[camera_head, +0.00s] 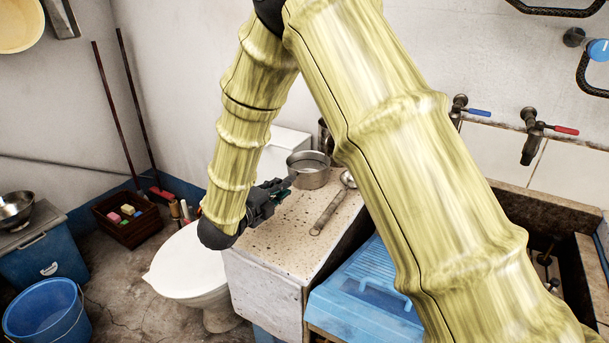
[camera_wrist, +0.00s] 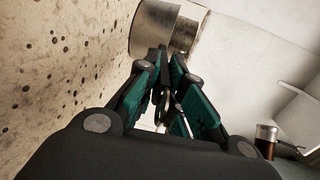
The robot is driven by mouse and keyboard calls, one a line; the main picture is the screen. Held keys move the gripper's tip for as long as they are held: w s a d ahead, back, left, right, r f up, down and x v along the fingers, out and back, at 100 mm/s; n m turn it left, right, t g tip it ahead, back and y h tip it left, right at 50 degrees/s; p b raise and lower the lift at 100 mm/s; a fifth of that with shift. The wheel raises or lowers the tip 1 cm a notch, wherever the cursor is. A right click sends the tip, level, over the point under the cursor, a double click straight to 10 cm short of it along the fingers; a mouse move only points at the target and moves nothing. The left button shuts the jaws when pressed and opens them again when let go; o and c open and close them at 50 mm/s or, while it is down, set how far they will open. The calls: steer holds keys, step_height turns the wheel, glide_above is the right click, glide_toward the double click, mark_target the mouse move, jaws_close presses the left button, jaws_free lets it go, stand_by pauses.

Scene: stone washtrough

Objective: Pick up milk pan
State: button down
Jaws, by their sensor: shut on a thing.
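The milk pan (camera_head: 309,172) is a round metal pan near the back of the speckled stone counter (camera_head: 278,232). In the wrist view its metal side (camera_wrist: 155,24) shows beyond my fingertips. My gripper (camera_head: 284,186) reaches in from the left, just above the counter's left edge. Its fingers are shut on the pan's handle, which they mostly hide; the wrist view shows the closed fingers (camera_wrist: 164,84) too. The pan looks upright. I cannot tell whether its base touches the counter.
A metal ladle (camera_head: 331,208) lies on the counter right of the pan. A metal vessel (camera_head: 325,135) stands behind, partly hidden by my arm. A white toilet (camera_head: 190,264) stands left of the counter.

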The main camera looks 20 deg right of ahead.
steer(key=shift+r, duration=0.1)
step_height(320, 180, up, 28)
steer(key=shift+p, duration=0.4)
stand_by(1.0)
